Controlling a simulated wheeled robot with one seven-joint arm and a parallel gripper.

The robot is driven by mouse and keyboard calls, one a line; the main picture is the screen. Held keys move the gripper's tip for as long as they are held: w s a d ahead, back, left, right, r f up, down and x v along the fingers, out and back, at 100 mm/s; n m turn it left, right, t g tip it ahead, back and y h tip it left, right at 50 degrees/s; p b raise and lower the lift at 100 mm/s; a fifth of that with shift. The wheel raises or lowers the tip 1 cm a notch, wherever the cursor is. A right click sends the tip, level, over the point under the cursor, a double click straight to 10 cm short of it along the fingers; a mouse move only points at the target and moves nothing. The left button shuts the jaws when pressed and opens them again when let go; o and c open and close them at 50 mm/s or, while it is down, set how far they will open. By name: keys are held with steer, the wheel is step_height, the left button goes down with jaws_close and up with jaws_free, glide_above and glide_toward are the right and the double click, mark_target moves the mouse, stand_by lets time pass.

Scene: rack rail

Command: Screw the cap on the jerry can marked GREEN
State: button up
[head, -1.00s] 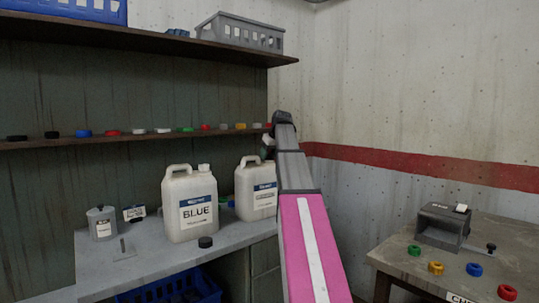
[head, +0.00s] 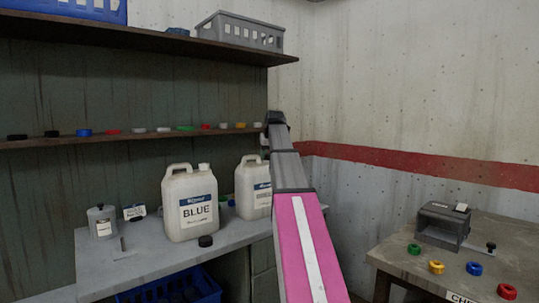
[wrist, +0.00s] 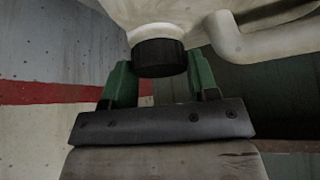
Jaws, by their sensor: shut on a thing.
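A white jerry can (head: 248,205) stands at the right of the bench, partly hidden by my arm; its label is too blurred to read. A white can with its handle, seemingly this one, fills the top of the upside-down wrist view (wrist: 190,22). A black cap (wrist: 158,56) sits at its neck; how far it is screwed on cannot be told. My gripper (wrist: 160,64) has green fingers on both sides of this cap and is shut on it. In the head view my arm hides the gripper's fingers and the can's neck.
A can marked BLUE (head: 190,205) stands close on the left, with a loose black cap (head: 205,241) before it. Coloured caps line the shelf (head: 110,140) above. At right, a side table (head: 400,253) holds a grey printer-like device (head: 440,226) and coloured rings (head: 436,267).

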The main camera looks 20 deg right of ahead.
steer(key=m+h, duration=0.1)
steer(key=m, duration=0.1)
steer(key=m+g+h, duration=0.1)
steer(key=m, duration=0.2)
steer(key=shift+w+h, duration=0.1)
steer(key=shift+h, duration=0.2)
steer(key=m+g+h, duration=0.1)
steer(key=m, duration=0.2)
steer(key=m+g+h, duration=0.1)
steer(key=m, duration=0.2)
steer(key=m+g, duration=0.1)
steer(key=m, duration=0.1)
steer(key=m+g, duration=0.1)
steer(key=m, duration=0.2)
steer(key=shift+w+g+h, duration=0.1)
steer(key=shift+g+h, duration=0.2)
steer(key=shift+h, duration=0.1)
steer(key=m+g, duration=0.1)
steer(key=m, duration=0.2)
steer(key=shift+m+g, duration=0.3)
steer(key=shift+g, duration=0.1)
steer(key=shift+m+g, duration=0.3)
steer(key=shift+m, duration=0.3)
steer(key=shift+s, duration=0.2)
steer(key=o, duration=1)
